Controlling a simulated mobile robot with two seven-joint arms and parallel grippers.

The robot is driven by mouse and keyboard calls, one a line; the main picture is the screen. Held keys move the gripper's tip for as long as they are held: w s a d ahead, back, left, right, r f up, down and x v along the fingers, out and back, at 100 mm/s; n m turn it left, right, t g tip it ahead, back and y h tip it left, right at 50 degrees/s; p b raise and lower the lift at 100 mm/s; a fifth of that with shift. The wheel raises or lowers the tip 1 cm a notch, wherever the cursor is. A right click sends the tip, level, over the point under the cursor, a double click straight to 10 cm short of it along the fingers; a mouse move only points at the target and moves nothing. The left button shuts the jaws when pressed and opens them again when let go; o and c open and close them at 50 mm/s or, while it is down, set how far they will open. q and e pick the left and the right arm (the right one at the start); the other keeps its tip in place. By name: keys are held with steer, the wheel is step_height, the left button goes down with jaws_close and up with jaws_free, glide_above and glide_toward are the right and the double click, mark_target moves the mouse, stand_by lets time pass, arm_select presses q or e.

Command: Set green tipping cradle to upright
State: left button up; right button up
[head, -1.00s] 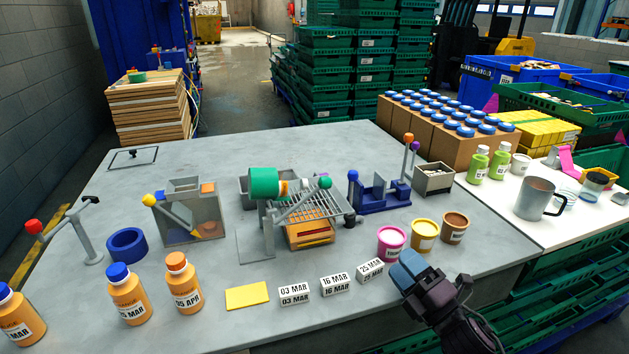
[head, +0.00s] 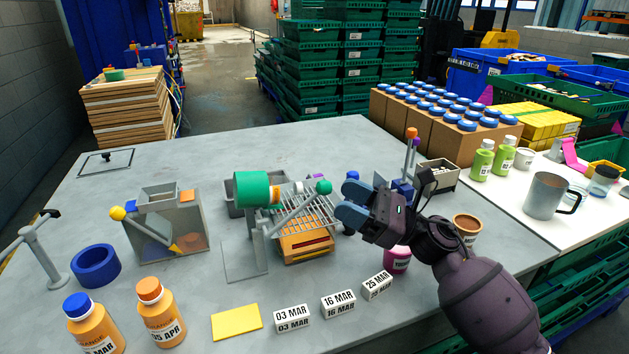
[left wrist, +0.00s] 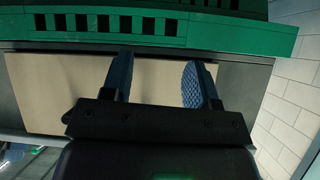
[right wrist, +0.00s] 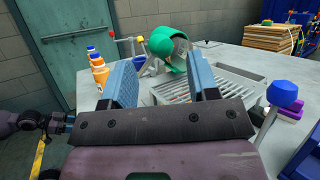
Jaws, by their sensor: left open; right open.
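The green tipping cradle (head: 252,189) is a green cup lying on its side on a grey stand, above a wire rack. It also shows tilted in the right wrist view (right wrist: 165,44), ahead of my fingers. A grey lever with a green ball (head: 323,187) slants up to the right over the rack. My right gripper (head: 352,203) is open and empty, just right of the green ball and apart from it. My left gripper (left wrist: 158,82) is open and empty, away from the table; it is outside the head view.
A grey box with a yellow-knobbed lever (head: 117,213) stands left of the cradle. A blue fixture (head: 402,190) is partly hidden behind my right gripper. Date blocks (head: 338,303), a yellow card (head: 236,320) and orange bottles (head: 161,313) line the front.

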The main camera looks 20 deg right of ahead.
steer(key=p+x, duration=0.1)
steer(key=x, duration=0.6)
jaws_close()
stand_by(0.3)
